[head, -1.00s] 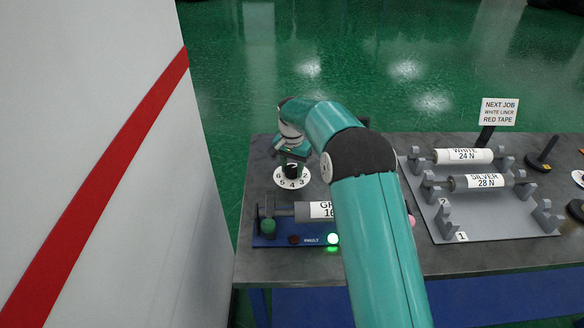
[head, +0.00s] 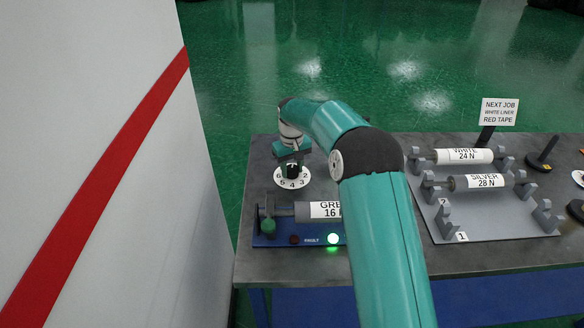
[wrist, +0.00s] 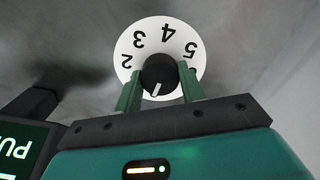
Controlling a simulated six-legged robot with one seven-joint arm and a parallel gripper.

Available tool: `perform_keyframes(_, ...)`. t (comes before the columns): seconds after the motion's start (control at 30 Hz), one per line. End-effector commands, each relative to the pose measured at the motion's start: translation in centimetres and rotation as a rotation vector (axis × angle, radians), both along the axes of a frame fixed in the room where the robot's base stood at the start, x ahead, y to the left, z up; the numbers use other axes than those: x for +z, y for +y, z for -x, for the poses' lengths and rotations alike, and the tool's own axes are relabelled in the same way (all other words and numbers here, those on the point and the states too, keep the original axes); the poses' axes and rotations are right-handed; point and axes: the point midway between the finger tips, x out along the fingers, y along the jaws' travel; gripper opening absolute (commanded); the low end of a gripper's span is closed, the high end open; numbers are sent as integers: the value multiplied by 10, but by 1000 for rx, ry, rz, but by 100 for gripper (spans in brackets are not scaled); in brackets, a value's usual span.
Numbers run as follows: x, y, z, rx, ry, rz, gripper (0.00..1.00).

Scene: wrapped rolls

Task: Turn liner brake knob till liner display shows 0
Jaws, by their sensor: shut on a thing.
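The black knob (wrist: 158,75) sits in the middle of a white dial (wrist: 148,32) with the numbers 2 to 6 in sight. Its white pointer line faces down toward my gripper's base, slightly left; the dial marks there are hidden. My gripper (wrist: 159,82) has its two green fingers on either side of the knob and is shut on it. In the head view the dial (head: 291,184) and knob (head: 292,170) are on the table's left part, with my gripper (head: 292,163) over them. No liner display reading is legible in either view.
A blue unit (head: 268,240) in front of the dial holds a roll (head: 318,209) marked 16 and has a lit green lamp (head: 333,239). A grey rack (head: 490,222) with white and silver rolls stands right. A dark-green panel (wrist: 18,150) shows partly beside my gripper.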

Motion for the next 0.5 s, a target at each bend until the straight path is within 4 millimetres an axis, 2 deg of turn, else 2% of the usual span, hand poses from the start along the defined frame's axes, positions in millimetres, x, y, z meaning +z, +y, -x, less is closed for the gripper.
perform_keyframes(0.2,1,0,0,111,-1,0,16)
perform_keyframes(0.5,1,0,0,171,-1,0,16)
